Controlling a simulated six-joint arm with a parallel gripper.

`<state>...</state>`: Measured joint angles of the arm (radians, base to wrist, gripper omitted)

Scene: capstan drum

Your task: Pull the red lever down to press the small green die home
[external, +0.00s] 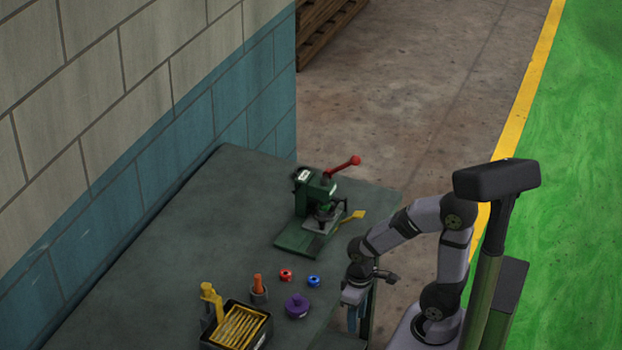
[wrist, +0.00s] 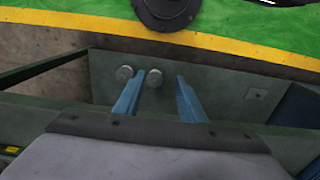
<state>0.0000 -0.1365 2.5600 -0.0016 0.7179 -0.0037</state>
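The red lever (external: 344,167) sticks up and to the right from the top of a green press (external: 318,195) on the table, its red ball end at the upper right.
A yellow handle (external: 353,216) juts from the press's right side. Red (external: 286,274) and blue (external: 313,281) rings, a purple knob (external: 297,306), an orange-handled tool (external: 258,284) and a black tray (external: 236,328) stand in front. The table's left half (external: 150,265) is clear.

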